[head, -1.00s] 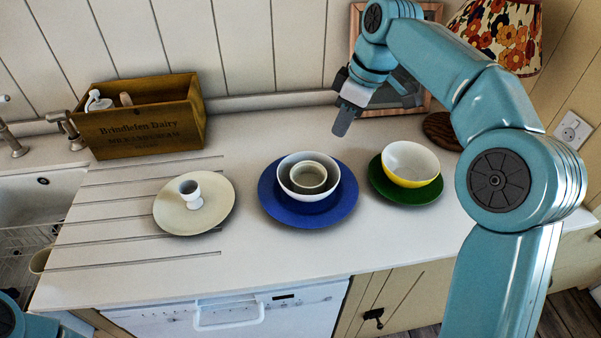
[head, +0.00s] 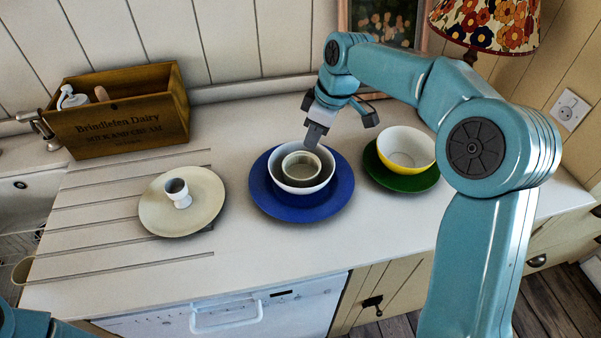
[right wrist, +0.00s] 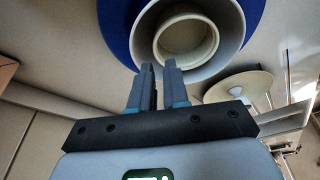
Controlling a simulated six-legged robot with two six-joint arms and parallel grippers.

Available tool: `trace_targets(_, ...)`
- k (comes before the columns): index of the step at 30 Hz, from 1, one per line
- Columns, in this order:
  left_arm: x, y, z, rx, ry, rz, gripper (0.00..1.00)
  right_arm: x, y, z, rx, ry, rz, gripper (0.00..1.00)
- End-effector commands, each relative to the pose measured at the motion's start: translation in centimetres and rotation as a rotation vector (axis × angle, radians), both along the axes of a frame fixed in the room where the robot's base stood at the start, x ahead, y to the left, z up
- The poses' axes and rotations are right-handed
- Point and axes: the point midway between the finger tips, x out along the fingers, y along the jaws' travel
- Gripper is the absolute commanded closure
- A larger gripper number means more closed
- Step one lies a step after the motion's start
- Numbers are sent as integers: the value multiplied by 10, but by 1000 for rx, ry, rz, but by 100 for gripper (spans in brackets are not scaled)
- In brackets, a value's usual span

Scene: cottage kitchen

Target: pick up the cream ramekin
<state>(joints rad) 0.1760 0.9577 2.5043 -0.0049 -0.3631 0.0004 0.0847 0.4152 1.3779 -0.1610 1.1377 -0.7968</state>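The cream ramekin (head: 301,172) sits upright inside a larger white bowl (head: 275,178), which stands on a blue plate (head: 335,203) in the middle of the counter. My right gripper (head: 313,138) hangs just above the far side of the ramekin and bowl, empty. In the right wrist view its two fingers (right wrist: 158,72) are parted by a narrow gap and point toward the bowl's rim; the ramekin (right wrist: 187,45) shows beyond the tips, apart from them. My left gripper is out of view.
A yellow-and-white bowl (head: 408,145) on a green plate (head: 395,183) stands right of the blue plate. A cream plate (head: 155,215) with a small white cup (head: 178,192) is to the left. A wooden crate (head: 120,120) stands at the back left. The front counter is clear.

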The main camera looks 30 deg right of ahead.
Motion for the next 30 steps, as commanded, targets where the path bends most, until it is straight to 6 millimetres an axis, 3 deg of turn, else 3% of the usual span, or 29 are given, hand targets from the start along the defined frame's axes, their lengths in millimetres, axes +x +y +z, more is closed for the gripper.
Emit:
trace_targets(4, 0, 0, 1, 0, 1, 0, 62, 3, 1, -10, 0, 1, -1, 85)
trace_targets(13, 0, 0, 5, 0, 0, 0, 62, 12, 5, -52, 0, 2, -1, 85)
trace_targets(21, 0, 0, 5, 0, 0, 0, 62, 13, 6, -56, 0, -1, -1, 85)
trace_targets(23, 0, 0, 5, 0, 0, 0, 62, 13, 6, -56, 0, -1, -1, 100)
trace_targets(30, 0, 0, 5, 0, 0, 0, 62, 13, 6, -55, 0, -1, -1, 100)
